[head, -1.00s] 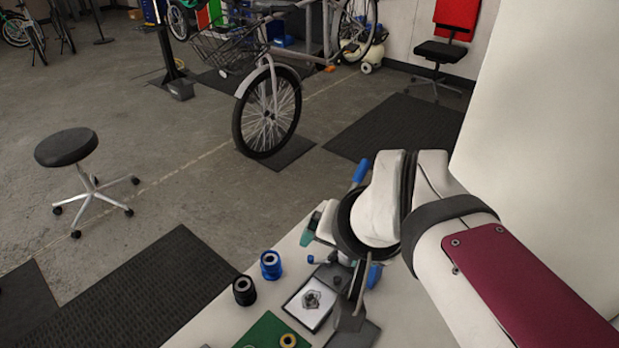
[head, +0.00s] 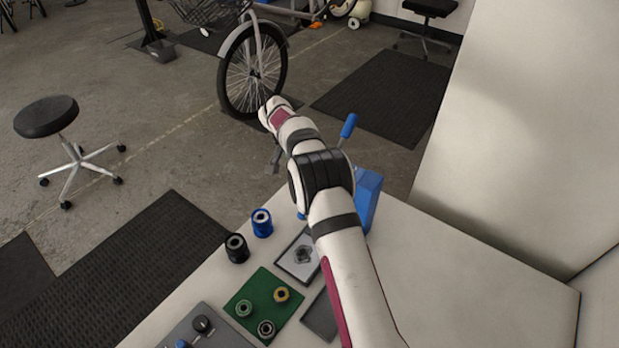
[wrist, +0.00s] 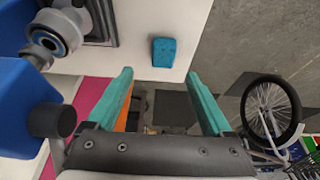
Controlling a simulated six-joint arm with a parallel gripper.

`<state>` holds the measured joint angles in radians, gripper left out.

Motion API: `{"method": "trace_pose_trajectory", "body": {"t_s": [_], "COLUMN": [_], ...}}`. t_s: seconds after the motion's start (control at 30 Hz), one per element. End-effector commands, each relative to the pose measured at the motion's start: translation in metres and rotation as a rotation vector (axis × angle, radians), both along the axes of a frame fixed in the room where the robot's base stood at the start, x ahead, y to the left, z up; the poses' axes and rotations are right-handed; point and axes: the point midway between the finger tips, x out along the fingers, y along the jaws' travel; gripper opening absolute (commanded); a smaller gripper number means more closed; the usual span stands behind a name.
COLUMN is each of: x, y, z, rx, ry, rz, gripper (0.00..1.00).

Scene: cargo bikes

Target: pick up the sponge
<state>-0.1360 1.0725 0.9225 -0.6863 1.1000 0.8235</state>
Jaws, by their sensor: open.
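The sponge (wrist: 164,52) appears to be the small blue block with a speckled face in the wrist view. It lies on the white bench top close to the bench edge. My gripper (wrist: 160,74) has two teal fingers spread wide with nothing between them. The sponge appears beyond the fingertips, roughly centred between them, and is not touched. I cannot make out the sponge in the head view, where my arm covers part of the bench.
A blue vise (head: 368,196) with a blue handle (head: 348,126) stands beside my arm. A green mat (head: 262,316) with several rings, a framed tray (head: 300,258), a blue spool (head: 262,223) and a black spool (head: 237,248) lie left. The bench's right part (head: 470,290) is clear.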

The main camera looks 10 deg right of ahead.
Motion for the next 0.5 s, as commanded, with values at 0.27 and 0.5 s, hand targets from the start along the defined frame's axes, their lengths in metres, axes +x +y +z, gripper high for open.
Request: {"method": "trace_pose_trajectory", "body": {"t_s": [0.27, 0.5], "x": [0.014, 0.024], "y": [-0.009, -0.015], "z": [-0.043, -0.071], "rx": [0.001, 0.002], "ry": [0.002, 0.0], "rz": [0.0, 0.002], "gripper": [0.85, 0.85]}}
